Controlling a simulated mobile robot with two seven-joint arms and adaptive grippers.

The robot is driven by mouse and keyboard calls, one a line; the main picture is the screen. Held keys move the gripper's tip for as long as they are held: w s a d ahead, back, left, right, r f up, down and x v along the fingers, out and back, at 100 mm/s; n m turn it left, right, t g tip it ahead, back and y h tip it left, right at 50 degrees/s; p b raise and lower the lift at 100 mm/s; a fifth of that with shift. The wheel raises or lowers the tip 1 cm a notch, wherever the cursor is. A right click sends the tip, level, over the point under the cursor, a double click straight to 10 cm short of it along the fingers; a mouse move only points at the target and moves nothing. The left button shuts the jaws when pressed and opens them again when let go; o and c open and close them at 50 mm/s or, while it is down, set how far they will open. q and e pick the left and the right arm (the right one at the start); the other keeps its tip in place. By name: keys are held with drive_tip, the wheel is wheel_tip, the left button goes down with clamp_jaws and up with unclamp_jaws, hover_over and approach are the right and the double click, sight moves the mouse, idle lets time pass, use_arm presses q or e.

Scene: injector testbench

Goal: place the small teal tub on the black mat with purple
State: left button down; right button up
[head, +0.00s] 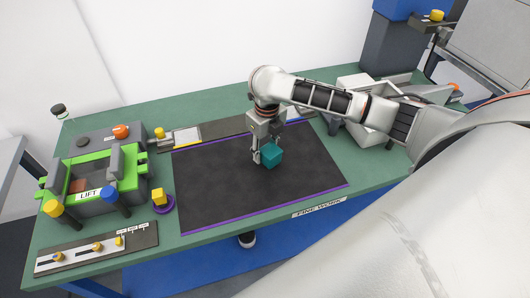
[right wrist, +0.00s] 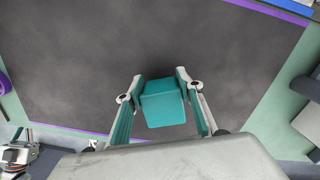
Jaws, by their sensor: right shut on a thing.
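The small teal tub (head: 271,155) is a little box held between the fingers of my right gripper (head: 259,158) over the middle of the black mat with purple edges (head: 215,195). In the right wrist view, the tub (right wrist: 163,103) sits between the two fingers of the right gripper (right wrist: 160,108), with the dark mat (right wrist: 90,45) behind it. I cannot tell whether the tub touches the mat or hangs just above it.
A green and grey lift fixture (head: 100,180) stands left of the mat, with a yellow knob on a purple base (head: 160,201) beside it. A switch panel (head: 97,249) lies at front left. A light grey bin (head: 372,133) stands right. Most of the mat is bare.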

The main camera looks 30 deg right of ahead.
sight(266, 146)
drive_tip(key=shift+f, duration=0.6)
drive_tip(key=o, duration=1.3)
drive_tip(key=shift+f, duration=0.1)
drive_tip(key=shift+r, duration=0.45)
drive_tip(key=r, duration=1.1)
drive_tip(key=shift+s+r, duration=0.2)
drive_tip(key=shift+s, duration=0.05)
